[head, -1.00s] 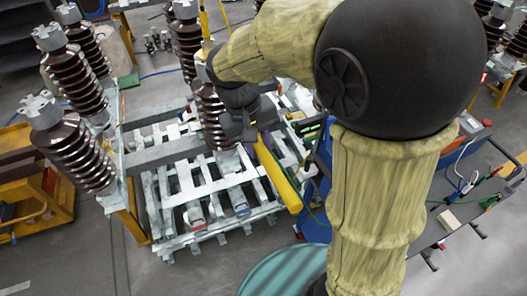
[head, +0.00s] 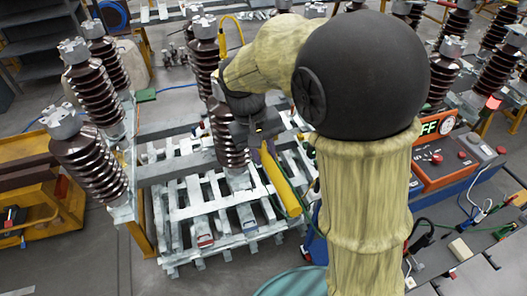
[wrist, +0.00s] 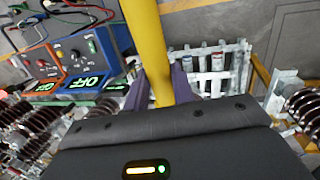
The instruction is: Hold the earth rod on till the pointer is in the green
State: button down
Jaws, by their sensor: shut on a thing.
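The earth rod (head: 280,180) is a yellow pole. My gripper (head: 262,142) is shut around it in front of a brown ribbed insulator (head: 232,145). The rod runs tilted, its lower end down to the right over a pale slatted pallet. A thin yellow stem with a hooked top (head: 222,42) shows beyond my wrist; I cannot tell whether it is the rod's far end or touches anything. In the wrist view the rod (wrist: 150,45) passes between the two fingers. An orange panel (head: 436,160) has a lit display, partly hidden by my arm.
Several ribbed insulators (head: 88,165) stand at the left on a grey frame. The pallet (head: 190,212) lies below the rod. A yellow cart (head: 40,205) is at the far left.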

aim_at(272, 166)
jog(key=shift+w+a+r+p, duration=0.15)
jog(key=shift+w+p, duration=0.1)
jog(key=shift+w, duration=0.25)
jog(key=shift+w+a+f+p, duration=0.15)
jog(key=shift+w+p, duration=0.1)
jog(key=shift+w, duration=0.25)
dwell(2.2)
jog(key=shift+s, duration=0.1)
dwell(1.4)
jog(key=shift+s+d, duration=0.15)
jog(key=shift+s, duration=0.3)
jog(key=shift+s+d+b, duration=0.2)
jog(key=shift+s+b, duration=0.05)
jog(key=shift+s, duration=0.25)
jog(key=shift+s+d+b, duration=0.15)
jog(key=shift+s+b, duration=0.1)
jog(key=shift+s, duration=0.85)
jog(key=shift+s+d+b, duration=0.2)
jog(key=shift+s+d, duration=0.15)
jog(key=shift+s, duration=0.3)
jog(key=shift+s+d+b, duration=0.2)
jog(key=shift+s+d, duration=0.1)
jog(key=shift+s, duration=0.35)
jog(key=shift+s+d, duration=0.15)
jog(key=shift+s, duration=0.55)
jog(key=shift+s+d, duration=0.1)
jog(key=shift+s, duration=0.6)
jog(key=shift+w, duration=0.1)
